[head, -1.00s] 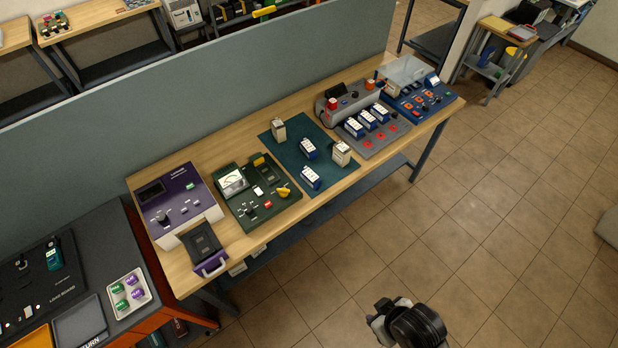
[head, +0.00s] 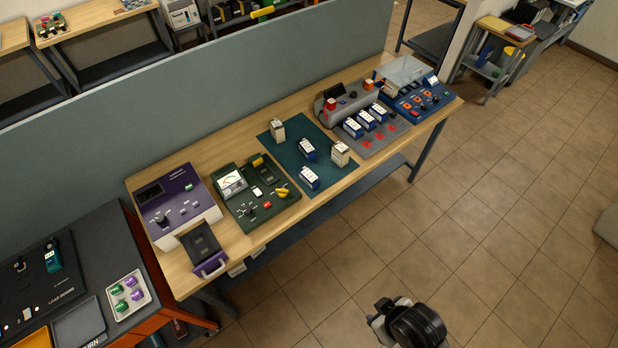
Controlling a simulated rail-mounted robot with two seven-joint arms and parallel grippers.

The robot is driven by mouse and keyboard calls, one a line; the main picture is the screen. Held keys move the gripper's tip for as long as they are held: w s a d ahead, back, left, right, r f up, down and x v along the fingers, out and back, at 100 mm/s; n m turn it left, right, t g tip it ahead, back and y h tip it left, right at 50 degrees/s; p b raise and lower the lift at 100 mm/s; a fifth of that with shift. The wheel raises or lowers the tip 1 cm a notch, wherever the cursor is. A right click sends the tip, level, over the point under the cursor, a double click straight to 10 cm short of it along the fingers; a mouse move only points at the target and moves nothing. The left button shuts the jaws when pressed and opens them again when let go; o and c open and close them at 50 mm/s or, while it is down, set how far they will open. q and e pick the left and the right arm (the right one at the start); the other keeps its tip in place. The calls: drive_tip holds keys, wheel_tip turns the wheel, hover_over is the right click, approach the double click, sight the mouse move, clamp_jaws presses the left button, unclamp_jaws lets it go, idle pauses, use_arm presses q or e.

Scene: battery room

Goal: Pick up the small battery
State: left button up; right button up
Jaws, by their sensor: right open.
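Several batteries stand on a teal mat (head: 279,151) on the long wooden workbench. Two are blue and white: one near the mat's middle (head: 308,149) and one nearer its front edge (head: 309,178). Two are cream-coloured and taller: one at the back left (head: 277,131) and one at the right (head: 340,154). I cannot tell for sure which is the task's small battery. My right gripper (head: 384,316) is at the bottom edge, over the floor, apart from the bench and every battery. It is open; its fingertips are hard to make out. My left gripper is not in view.
Right of the mat, a grey charger (head: 372,141) holds several blue-and-white batteries. Left of it are a green tester (head: 252,199) and a purple unit (head: 176,203). A grey partition (head: 200,95) runs behind the bench. Floor in front is clear.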

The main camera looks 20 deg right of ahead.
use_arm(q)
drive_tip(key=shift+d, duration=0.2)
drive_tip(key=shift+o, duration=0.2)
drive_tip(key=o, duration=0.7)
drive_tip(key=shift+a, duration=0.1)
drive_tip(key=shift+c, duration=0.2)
